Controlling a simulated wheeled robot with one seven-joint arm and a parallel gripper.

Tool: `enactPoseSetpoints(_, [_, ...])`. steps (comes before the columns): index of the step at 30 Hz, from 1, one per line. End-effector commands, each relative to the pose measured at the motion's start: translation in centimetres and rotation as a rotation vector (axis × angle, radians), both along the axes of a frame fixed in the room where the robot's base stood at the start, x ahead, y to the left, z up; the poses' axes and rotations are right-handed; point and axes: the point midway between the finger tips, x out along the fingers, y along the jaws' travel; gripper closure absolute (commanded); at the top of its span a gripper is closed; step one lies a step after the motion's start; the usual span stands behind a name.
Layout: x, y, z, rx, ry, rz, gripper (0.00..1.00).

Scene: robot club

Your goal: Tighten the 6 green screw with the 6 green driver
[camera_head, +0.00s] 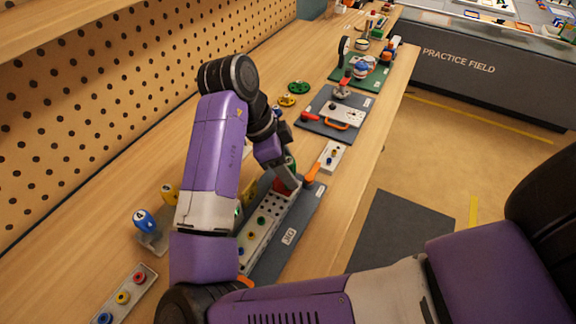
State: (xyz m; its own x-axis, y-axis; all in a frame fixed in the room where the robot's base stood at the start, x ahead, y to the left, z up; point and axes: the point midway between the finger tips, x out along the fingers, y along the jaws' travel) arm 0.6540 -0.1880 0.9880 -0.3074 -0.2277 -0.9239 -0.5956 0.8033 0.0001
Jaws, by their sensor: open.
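A pale perforated block (262,228) on a dark board holds small coloured screws. A green screw (261,220) sits in its middle, with a blue one nearer the front; its number is too small to read. My gripper (287,180) is open, at the far end of this block, with a red part below it. A green piece (291,163) shows right beside the gripper; I cannot tell whether it is the green driver's handle. A driver rack (152,240) stands left of my arm with a blue driver (145,219) marked 4. A yellow handle (169,193) shows beside my arm, which hides part of the rack.
A strip with red, yellow and blue pieces (123,297) lies at the front left. An orange-handled tool (313,169) and a small pale plate (331,156) lie beyond the gripper. Farther boards carry other parts. A pegboard wall (80,110) bounds the bench's left side.

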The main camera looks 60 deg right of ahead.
Motion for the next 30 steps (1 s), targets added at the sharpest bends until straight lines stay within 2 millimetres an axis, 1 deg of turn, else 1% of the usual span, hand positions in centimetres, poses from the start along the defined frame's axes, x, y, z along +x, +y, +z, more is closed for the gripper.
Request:
enactPoseSetpoints(3, [0.0,0.0,0.0,0.0,0.0,0.0,0.45])
enactPoseSetpoints(4, [0.0,0.0,0.01,0.0,0.0,0.0,0.49])
enactPoseSetpoints(8, [0.01,0.01,0.01,0.0,0.0,0.0,0.75])
enactPoseSetpoints(9, [0.01,0.01,0.01,0.0,0.0,0.0,0.83])
enactPoseSetpoints(12, [0.01,0.01,0.01,0.0,0.0,0.0,1.0])
enactPoseSetpoints(17, [0.02,-0.04,-0.13,0.001,-0.001,-0.041,1.0])
enactPoseSetpoints(26, [0.04,-0.08,-0.27,0.001,-0.001,-0.324,1.0])
enactPoseSetpoints(30, [0.12,0.0,-0.06,0.007,-0.002,-0.534,1.0])
